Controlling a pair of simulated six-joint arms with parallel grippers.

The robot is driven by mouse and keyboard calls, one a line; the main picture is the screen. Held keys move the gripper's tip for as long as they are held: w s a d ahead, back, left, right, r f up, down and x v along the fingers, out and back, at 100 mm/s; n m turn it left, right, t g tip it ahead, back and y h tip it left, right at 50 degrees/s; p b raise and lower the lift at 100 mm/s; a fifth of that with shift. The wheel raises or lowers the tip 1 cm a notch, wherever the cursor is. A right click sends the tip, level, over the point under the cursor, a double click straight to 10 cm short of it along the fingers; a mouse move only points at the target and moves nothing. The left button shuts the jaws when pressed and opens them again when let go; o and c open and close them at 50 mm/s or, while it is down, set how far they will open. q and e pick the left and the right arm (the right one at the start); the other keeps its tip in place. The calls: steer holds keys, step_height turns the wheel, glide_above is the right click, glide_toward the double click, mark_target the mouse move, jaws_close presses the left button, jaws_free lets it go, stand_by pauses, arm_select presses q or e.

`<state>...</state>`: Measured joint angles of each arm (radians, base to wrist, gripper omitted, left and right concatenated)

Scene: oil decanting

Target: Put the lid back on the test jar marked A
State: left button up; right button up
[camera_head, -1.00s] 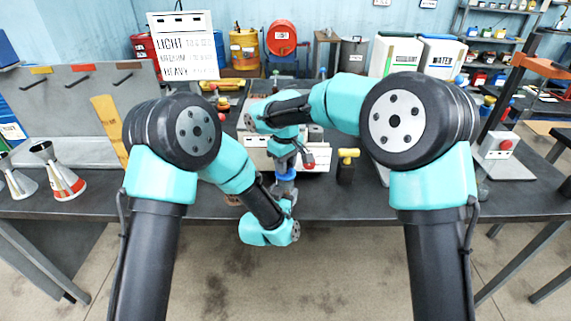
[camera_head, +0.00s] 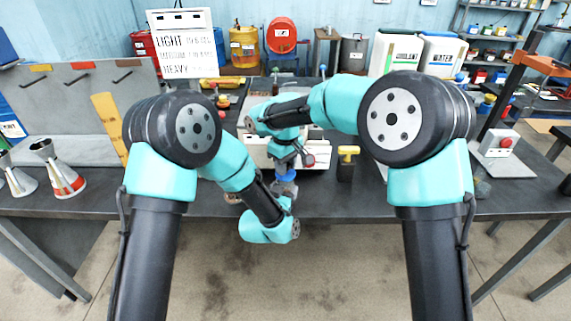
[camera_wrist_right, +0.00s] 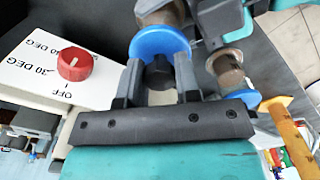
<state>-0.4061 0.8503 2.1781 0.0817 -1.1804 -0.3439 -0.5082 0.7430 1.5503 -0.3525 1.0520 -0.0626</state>
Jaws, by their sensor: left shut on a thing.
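A blue lid with a dark knob (camera_wrist_right: 160,42) faces my right gripper (camera_wrist_right: 158,80) in the right wrist view. The gripper's two fingers stand on either side of the knob; whether they press on it is unclear. A brownish jar shows just beyond the lid, largely covered by it; I cannot tell if the lid is fully seated. In the head view the blue lid (camera_head: 286,177) is under my right gripper. My left gripper (camera_head: 286,190) is shut at the jar, mostly hidden by the arms. No letter A is readable.
A second brown jar with a blue lid (camera_wrist_right: 230,75) stands close by. A white box with a red dial (camera_wrist_right: 75,64) is on the other side.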

steer(key=o, duration=0.5)
steer(key=shift+r, duration=0.1)
step_height(320, 180, up, 12)
stand_by(0.5)
arm_select(q)
steer(key=o, duration=1.4)
